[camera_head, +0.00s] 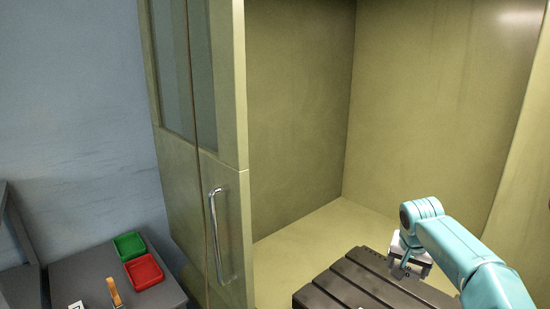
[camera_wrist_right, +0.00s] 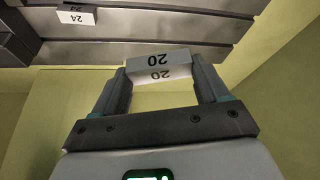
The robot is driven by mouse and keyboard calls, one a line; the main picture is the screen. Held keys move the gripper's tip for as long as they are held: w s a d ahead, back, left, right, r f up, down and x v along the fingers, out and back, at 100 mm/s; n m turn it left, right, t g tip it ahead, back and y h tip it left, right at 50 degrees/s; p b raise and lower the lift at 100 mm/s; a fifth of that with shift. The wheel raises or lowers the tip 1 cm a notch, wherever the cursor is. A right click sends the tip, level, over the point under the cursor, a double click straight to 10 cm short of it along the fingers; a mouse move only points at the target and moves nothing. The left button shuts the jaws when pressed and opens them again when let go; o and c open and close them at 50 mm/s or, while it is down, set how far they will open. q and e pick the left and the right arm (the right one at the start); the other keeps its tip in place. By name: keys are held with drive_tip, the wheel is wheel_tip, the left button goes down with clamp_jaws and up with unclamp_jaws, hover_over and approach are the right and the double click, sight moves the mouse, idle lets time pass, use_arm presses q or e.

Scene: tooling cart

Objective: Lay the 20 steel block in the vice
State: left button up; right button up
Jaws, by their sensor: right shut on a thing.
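My right gripper (camera_wrist_right: 158,88) is shut on the 20 steel block (camera_wrist_right: 158,66), a pale block with "20" on two faces. The block lies crosswise between the two fingers in the right wrist view. In the head view my right gripper (camera_head: 408,262) is above the dark slotted table (camera_head: 365,282), and the block is small and partly hidden there. A dark grey body (camera_wrist_right: 14,42) at the left edge of the right wrist view may be part of the vice; I cannot tell. My left gripper is not in view.
A pale piece marked "24" (camera_wrist_right: 77,17) is near the dark body. An open cabinet door (camera_head: 205,170) with a metal handle (camera_head: 217,230) stands left of the enclosure. A cart (camera_head: 90,270) at lower left holds a green bin (camera_head: 130,245) and a red bin (camera_head: 144,271).

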drive_tip(key=s+a+f+n+y+b, duration=0.1)
drive_tip(key=s+a+f+n, duration=0.2)
drive_tip(key=s+a+f, duration=0.3)
drive_tip(key=s+a+f+n+y+b, duration=0.1)
drive_tip(key=s+a+f+n, duration=0.2)
drive_tip(key=s+a+f, duration=0.4)
drive_tip(key=s+a, duration=0.1)
drive_tip(key=s, duration=0.4)
drive_tip(key=shift+s+a+f+n+t+y, duration=0.15)
drive_tip(key=shift+a+n+t+y, duration=0.15)
drive_tip(key=shift+a+t, duration=0.1)
